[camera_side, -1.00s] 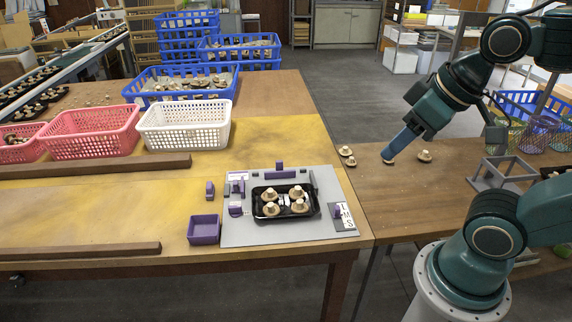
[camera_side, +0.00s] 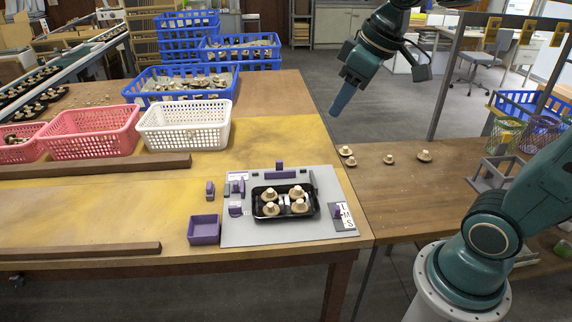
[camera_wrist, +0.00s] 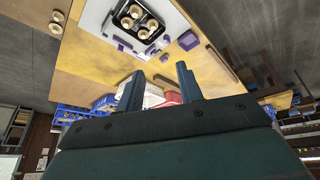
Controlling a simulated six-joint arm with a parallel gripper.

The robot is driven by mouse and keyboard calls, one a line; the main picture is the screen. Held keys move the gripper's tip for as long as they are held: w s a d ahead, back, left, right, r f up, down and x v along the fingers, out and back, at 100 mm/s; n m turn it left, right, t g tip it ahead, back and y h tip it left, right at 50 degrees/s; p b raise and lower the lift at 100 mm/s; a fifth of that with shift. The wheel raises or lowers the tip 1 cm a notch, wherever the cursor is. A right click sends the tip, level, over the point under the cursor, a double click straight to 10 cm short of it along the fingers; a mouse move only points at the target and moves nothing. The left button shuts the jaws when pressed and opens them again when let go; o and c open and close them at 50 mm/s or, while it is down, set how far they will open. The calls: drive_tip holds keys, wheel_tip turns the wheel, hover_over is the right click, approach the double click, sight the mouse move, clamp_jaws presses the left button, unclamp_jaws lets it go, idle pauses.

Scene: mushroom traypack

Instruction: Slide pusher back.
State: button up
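A grey board (camera_side: 265,233) lies on the yellow-topped table in the side view. It carries several purple parts: an upright block (camera_side: 280,170) at the back edge, smaller pieces at the left, and a slider (camera_side: 338,212) by the white L-M-S label. I cannot tell which is the pusher. A black tray (camera_side: 287,214) holding several mushrooms sits on the board. My gripper (camera_side: 335,113) is high above and beyond the board's right, touching nothing. In the wrist view, the two fingers of my gripper (camera_wrist: 160,70) stand apart, with nothing between them.
A purple bin (camera_side: 204,231) and a small purple block (camera_side: 210,190) stand left of the board. Loose mushrooms (camera_side: 388,159) lie on the right table. White (camera_side: 185,128) and pink (camera_side: 92,133) baskets stand behind, left. Wooden bars (camera_side: 90,168) cross the table's left side.

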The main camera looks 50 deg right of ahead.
drive_tip(key=w+d+f+n, duration=0.15)
drive_tip(key=w+d, duration=0.25)
drive_tip(key=w, duration=0.6)
drive_tip(key=n+g+y, duration=0.2)
drive_tip(key=n+y, duration=0.1)
drive_tip(key=n, duration=0.2)
hover_over(280, 161)
drive_tip(key=s+d, duration=0.4)
wheel_tip(280, 161, down, 22)
drive_tip(key=shift+f, duration=0.3)
drive_tip(key=shift+w+f, duration=0.1)
drive_tip(key=x, duration=1.3)
drive_tip(key=shift+w+f, duration=0.2)
drive_tip(key=shift+w, duration=0.05)
drive_tip(key=shift+d, duration=0.1)
clamp_jaws()
